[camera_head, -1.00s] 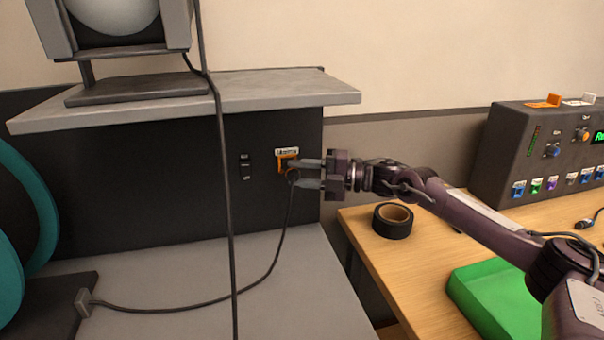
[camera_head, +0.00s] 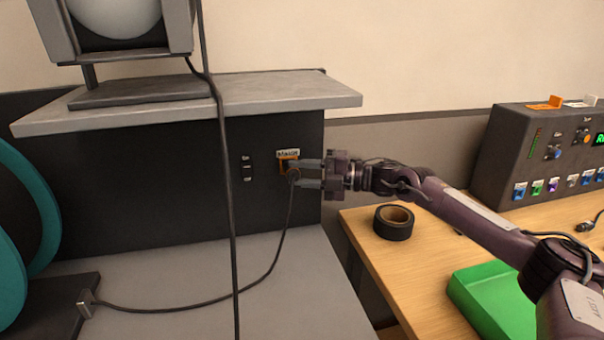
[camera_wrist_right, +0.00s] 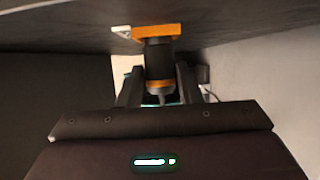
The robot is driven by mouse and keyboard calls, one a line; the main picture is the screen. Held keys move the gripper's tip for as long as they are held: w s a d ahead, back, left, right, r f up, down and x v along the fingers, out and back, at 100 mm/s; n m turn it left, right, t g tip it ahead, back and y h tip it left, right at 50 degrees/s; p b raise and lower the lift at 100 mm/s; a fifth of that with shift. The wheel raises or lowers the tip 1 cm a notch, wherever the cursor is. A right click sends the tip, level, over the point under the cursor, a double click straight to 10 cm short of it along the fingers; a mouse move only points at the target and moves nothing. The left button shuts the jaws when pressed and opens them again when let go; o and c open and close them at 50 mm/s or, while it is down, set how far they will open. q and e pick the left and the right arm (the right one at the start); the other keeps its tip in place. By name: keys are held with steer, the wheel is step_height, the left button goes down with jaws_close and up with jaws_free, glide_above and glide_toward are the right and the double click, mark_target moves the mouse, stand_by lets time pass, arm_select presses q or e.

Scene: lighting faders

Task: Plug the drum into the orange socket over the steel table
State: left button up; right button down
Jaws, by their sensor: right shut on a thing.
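The teal cable drum (camera_head: 22,235) stands at the left edge, partly cut off. Its dark cable (camera_head: 190,308) runs over the steel table (camera_head: 300,300) and rises to a black plug with an orange ring (camera_wrist_right: 158,65). My right gripper (camera_head: 297,174) is shut on this plug at the dark panel. The orange socket (camera_head: 286,164) is partly covered by the fingers; it also shows in the right wrist view (camera_wrist_right: 170,31). There the plug's end meets the socket in line; how deep it sits I cannot tell. My left gripper is not in view.
A grey shelf (camera_head: 250,95) with a lamp (camera_head: 115,18) overhangs the panel. A black switch (camera_head: 247,168) is left of the socket. A hanging cable (camera_head: 229,200) crosses in front. The wooden table at right holds black tape (camera_head: 393,228), a green tray (camera_head: 490,300) and a control box (camera_head: 500,150).

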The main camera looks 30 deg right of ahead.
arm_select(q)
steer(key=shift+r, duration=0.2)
arm_select(e)
steer(key=shift+w+d, duration=0.1)
steer(key=shift+w, duration=0.15)
steer(key=shift+d+r, duration=0.1)
steer(key=shift+r, duration=0.15)
stand_by(0.7)
steer(key=c, duration=1.4)
jaws_free()
steer(key=o, duration=0.5)
steer(key=shift+w+f, duration=0.2)
steer(key=shift+c, duration=0.2)
steer(key=shift+s, duration=0.1)
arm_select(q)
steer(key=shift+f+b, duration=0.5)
arm_select(e)
steer(key=v, duration=0.7)
steer(key=shift+s+d, duration=0.25)
